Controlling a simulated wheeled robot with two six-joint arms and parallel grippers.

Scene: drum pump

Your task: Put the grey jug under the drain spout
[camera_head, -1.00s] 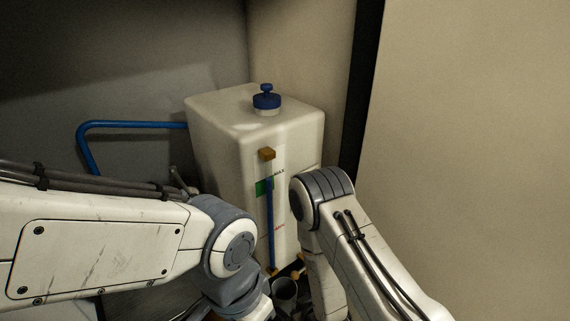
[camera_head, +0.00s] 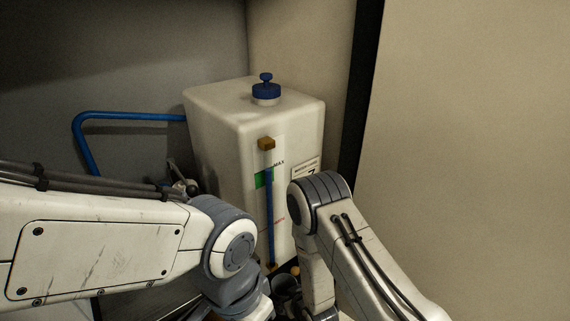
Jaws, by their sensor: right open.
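The white tank (camera_head: 222,135) stands in the corner, with a blue cap on top and a blue sight tube down its front. A small brass fitting (camera_head: 271,266) shows at the tube's low end, with an orange-brown part beside it; I cannot tell which is the drain spout. The grey jug (camera_head: 286,284) shows only in small part below these, dark and mostly hidden between my two arms. My right gripper (camera_head: 296,309) is open at the bottom edge, close to the jug; contact cannot be made out. My left gripper is below the picture.
A blue pipe rail (camera_head: 130,116) runs left of the tank. A small metal fitting (camera_head: 188,187) is at the tank's left side. A beige wall panel (camera_head: 470,150) closes off the right. My two forearms fill the lower picture, leaving a narrow gap between them.

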